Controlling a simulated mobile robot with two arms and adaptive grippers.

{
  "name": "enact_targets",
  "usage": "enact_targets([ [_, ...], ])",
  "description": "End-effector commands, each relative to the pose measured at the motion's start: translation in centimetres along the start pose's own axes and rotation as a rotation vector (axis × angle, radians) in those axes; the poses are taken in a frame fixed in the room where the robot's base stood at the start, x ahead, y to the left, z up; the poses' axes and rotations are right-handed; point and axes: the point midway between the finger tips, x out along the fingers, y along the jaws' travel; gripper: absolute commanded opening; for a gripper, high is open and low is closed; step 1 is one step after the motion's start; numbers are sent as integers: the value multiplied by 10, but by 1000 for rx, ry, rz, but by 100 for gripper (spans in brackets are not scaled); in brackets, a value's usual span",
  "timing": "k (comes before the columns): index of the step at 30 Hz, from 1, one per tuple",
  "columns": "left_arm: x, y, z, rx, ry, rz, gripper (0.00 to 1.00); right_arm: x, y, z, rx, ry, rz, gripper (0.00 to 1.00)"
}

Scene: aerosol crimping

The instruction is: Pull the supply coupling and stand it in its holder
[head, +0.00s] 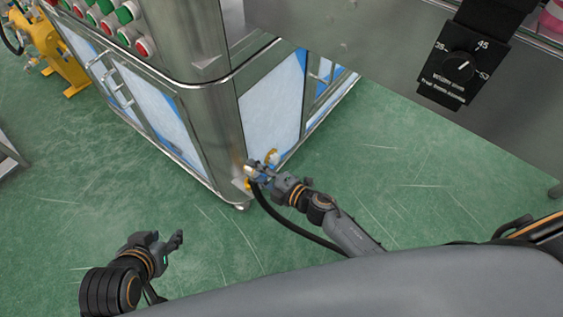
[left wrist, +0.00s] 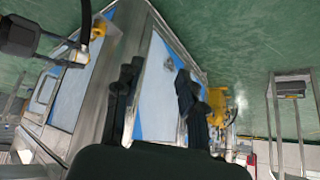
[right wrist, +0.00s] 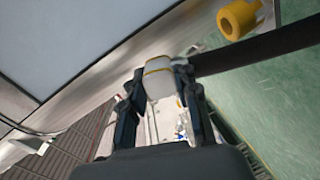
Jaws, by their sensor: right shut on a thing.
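My right gripper (head: 258,171) is shut on the supply coupling (right wrist: 160,80), a pale metal cylinder with a yellow ring, by the cabinet's lower corner. A black hose (head: 290,228) trails from the coupling. A yellow ring-shaped fitting (right wrist: 238,19), perhaps the holder, sits on the cabinet's lower rail beside the coupling, apart from it and empty in the right wrist view. I cannot tell whether the coupling touches a port. My left gripper (head: 166,240) is open and empty above the floor, away from the coupling.
The steel cabinet (head: 208,120) with pale panels and red and green buttons fills the upper left. A black dial plate (head: 463,68) is on the steel surface at upper right. A yellow machine (head: 55,50) stands far left. Green floor around my left gripper is clear.

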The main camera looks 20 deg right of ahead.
Motion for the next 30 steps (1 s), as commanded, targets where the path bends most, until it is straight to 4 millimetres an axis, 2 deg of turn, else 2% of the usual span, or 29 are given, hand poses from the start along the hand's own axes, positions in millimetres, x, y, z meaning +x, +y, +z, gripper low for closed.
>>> enact_targets([
  [6,-6,-3,18,-3,-92,-5,40,0,2,0,-1,-3,-11,0],
  [25,-5,-7,68,-10,-347,-12,40,-1,4,-1,-1,-26,-107,0],
  [30,11,-6,75,-9,-350,-10,40,0,1,-1,0,-28,-115,0],
])
